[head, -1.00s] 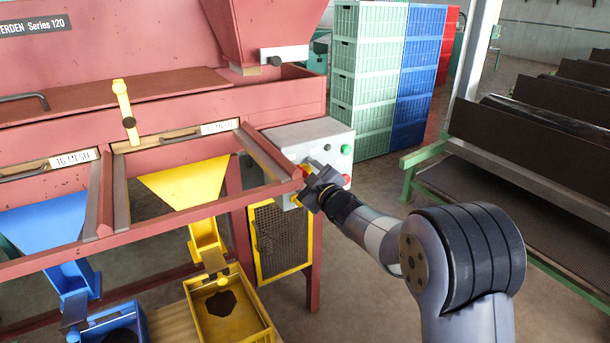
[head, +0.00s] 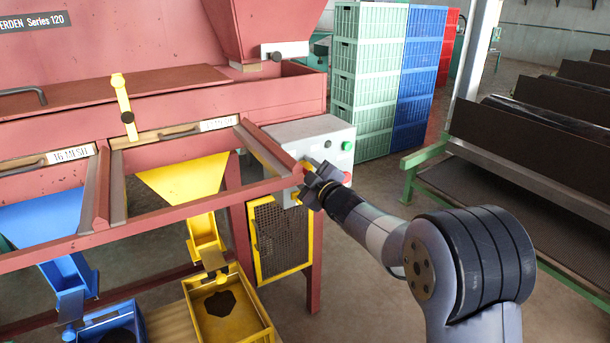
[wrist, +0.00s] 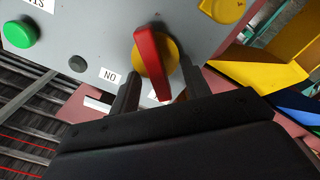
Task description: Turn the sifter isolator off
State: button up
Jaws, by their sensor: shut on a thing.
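The sifter isolator is a red lever handle (wrist: 151,62) on a round yellow base (wrist: 172,56), on a grey control box (head: 305,132). In the wrist view the handle lies tilted slightly from upright, its lower end between my two fingers. An "ON" label (wrist: 109,76), seen upside down, is left of the base. My gripper (wrist: 160,88) is shut on the red handle. In the head view my gripper (head: 316,180) is at the box's front and hides most of the isolator.
A green button (wrist: 19,33) is also on the box, with a small dark knob (wrist: 78,64) nearby. The red frame rail (head: 190,207) runs close to the gripper's left. Stacked crates (head: 370,80) stand behind. A yellow mesh guard (head: 281,240) is below.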

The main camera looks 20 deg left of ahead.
jog(key=o, duration=1)
jog(key=shift+d, duration=0.1)
jog(key=v, duration=1)
jog(key=shift+s+d+b, duration=0.15)
jog(key=shift+s+b, duration=0.15)
jog(key=shift+b, duration=0.05)
jog(key=x, duration=1.1)
jog(key=shift+w+p, duration=0.1)
jog(key=shift+p, duration=0.3)
jog(key=shift+d+r+m+p, duration=0.15)
jog(key=shift+d+m+p, duration=0.05)
jog(key=shift+m+p, duration=0.4)
